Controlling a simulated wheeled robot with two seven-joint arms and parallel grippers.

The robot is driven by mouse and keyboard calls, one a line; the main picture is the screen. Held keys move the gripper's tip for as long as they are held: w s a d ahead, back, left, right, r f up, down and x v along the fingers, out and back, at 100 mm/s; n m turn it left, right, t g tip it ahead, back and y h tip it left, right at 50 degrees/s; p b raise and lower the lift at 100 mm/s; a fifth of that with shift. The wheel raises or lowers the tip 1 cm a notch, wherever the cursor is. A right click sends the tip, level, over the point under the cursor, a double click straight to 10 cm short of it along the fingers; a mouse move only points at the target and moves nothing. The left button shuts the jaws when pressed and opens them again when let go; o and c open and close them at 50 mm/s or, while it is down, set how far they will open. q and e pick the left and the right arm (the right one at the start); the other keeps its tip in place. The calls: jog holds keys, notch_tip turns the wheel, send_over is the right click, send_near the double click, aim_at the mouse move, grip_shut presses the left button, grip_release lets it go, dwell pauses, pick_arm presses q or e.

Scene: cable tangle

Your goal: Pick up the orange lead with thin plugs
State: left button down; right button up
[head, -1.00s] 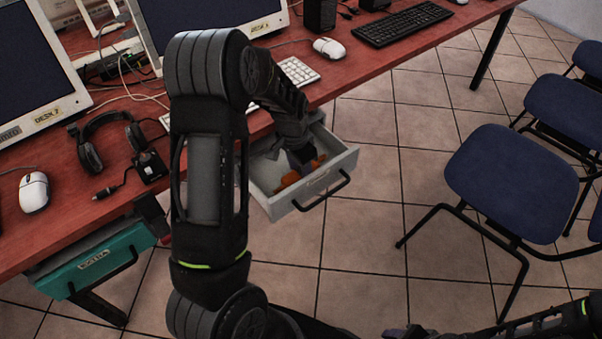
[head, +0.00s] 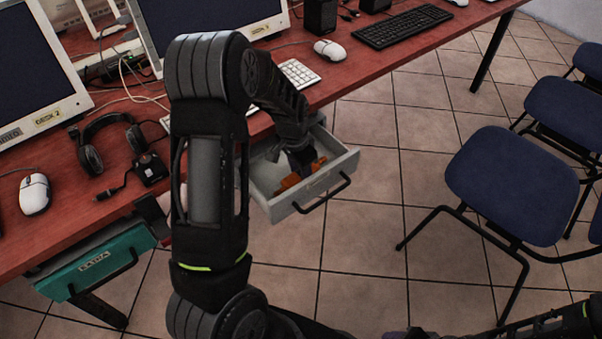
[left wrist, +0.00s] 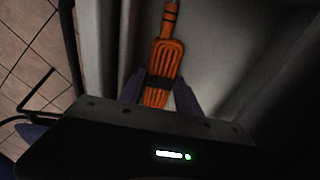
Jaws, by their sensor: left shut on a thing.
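An orange lead (left wrist: 166,60), folded into a bundle with a dark band around it, lies in the open grey drawer (head: 328,187). One orange plug end points away from the gripper in the left wrist view; its other end is hidden. In the head view the orange of the lead (head: 290,182) shows on both sides of my left gripper (head: 302,163). My left gripper is down inside the drawer. Its two fingers stand on either side of the bundle, by the dark band, in the left wrist view (left wrist: 160,92), shut on it. My right gripper cannot be made out.
The drawer walls stand close around my left gripper. The red desk (head: 375,60) above holds a keyboard (head: 403,25), a white mouse (head: 329,50) and a headset (head: 108,140). A teal drawer (head: 95,262) is at the lower left. Blue chairs (head: 512,183) stand at the right, with bare tiled floor between.

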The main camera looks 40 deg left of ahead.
pick_arm(q)
notch_tip(320, 180, up, 10)
jog(key=p, duration=0.1)
dwell(0.4)
dwell(0.5)
jog(key=w+d+r+n, duration=0.1)
jog(key=w+d+r, duration=0.2)
jog(key=d+r, duration=0.4)
jog(key=w+d+r+n, duration=0.2)
jog(key=d+r, duration=0.5)
jog(key=d, duration=0.3)
jog(key=shift+w, duration=0.4)
jog(key=shift+d, duration=0.1)
